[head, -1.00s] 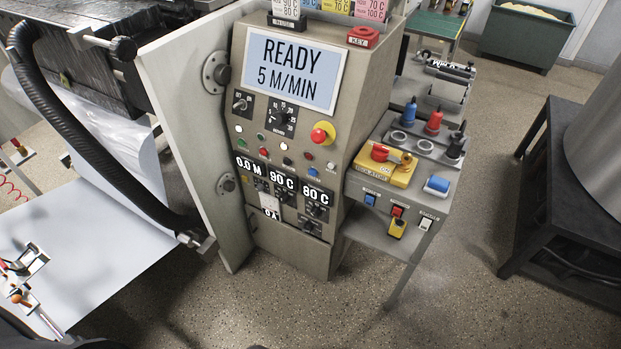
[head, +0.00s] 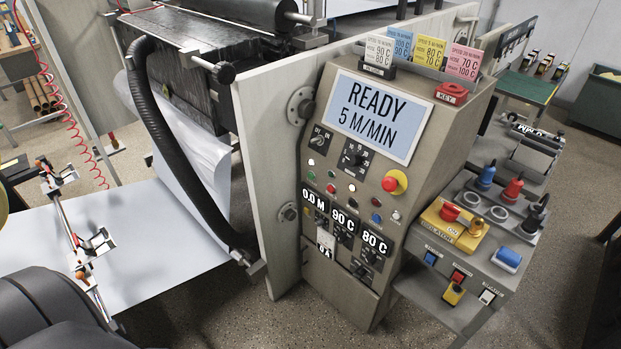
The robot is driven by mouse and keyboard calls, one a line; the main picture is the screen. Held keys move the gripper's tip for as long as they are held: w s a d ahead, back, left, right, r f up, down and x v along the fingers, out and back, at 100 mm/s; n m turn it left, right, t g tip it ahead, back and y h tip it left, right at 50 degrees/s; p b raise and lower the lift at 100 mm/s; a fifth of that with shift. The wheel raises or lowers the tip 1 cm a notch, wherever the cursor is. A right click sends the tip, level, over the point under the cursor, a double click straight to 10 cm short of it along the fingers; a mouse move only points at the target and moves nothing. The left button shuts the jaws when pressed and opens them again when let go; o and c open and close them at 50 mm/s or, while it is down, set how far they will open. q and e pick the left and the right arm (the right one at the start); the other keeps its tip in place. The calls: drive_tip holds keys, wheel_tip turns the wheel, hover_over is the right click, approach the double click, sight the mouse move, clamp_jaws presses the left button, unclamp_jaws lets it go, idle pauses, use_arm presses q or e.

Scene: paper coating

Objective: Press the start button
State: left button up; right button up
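The grey control cabinet (head: 352,285) stands in the middle of the head view. Its screen (head: 374,117) reads READY, 5 M/MIN. Below are rows of small buttons and lamps, including a green one (head: 331,174), a white one (head: 311,162), a red one (head: 331,188) and a blue one (head: 376,202). Their labels are too small to read, so I cannot tell which is the start button. A red mushroom knob on a yellow base (head: 394,182) sits at the panel's right. Neither of my grippers is in view.
A white sheet (head: 150,240) lies at left. Bare floor (head: 225,315) lies in front of the cabinet.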

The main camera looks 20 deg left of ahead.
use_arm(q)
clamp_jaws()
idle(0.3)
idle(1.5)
